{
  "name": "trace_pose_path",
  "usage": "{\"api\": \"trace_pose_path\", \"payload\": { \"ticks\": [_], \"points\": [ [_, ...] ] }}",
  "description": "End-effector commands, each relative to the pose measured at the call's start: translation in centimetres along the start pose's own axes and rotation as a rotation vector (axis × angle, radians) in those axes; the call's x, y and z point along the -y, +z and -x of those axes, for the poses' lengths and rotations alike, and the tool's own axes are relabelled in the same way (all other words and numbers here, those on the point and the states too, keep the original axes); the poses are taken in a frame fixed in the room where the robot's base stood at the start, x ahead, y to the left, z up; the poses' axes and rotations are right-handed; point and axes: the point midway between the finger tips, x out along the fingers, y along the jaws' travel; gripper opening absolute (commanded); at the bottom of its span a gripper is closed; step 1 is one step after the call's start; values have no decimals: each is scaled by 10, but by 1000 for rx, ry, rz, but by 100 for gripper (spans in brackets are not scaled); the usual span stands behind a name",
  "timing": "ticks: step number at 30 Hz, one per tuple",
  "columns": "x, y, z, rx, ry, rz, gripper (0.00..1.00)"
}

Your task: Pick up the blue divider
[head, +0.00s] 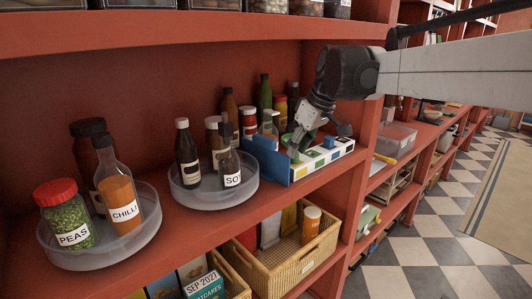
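The blue divider (270,161) is an upright flat blue panel on the red middle shelf. It stands at the left end of a low white organizer (318,164) with coloured squares on its front. My gripper (293,150) comes down from the upper right, over the organizer's left part and close to the right of the divider. A green round thing shows beside the fingers. The fingers are small and partly hidden, so I cannot tell whether they are open, shut or touching the divider.
A clear turntable (215,197) with dark bottles stands just left of the divider. Another turntable (95,256) holds peas and chilli jars. Several bottles (264,94) stand behind. The upper shelf (180,37) overhangs, and a wicker basket (290,268) sits below.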

Motion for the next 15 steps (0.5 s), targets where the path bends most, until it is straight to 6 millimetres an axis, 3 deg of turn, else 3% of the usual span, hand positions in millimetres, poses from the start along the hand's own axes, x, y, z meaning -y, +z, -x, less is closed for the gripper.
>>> {"api": "trace_pose_path", "payload": {
  "ticks": [5,15],
  "points": [
    [-1,-19,-7,1,-3,6,22],
    [0,-76,-30,0,-2,5,22]
  ]
}}
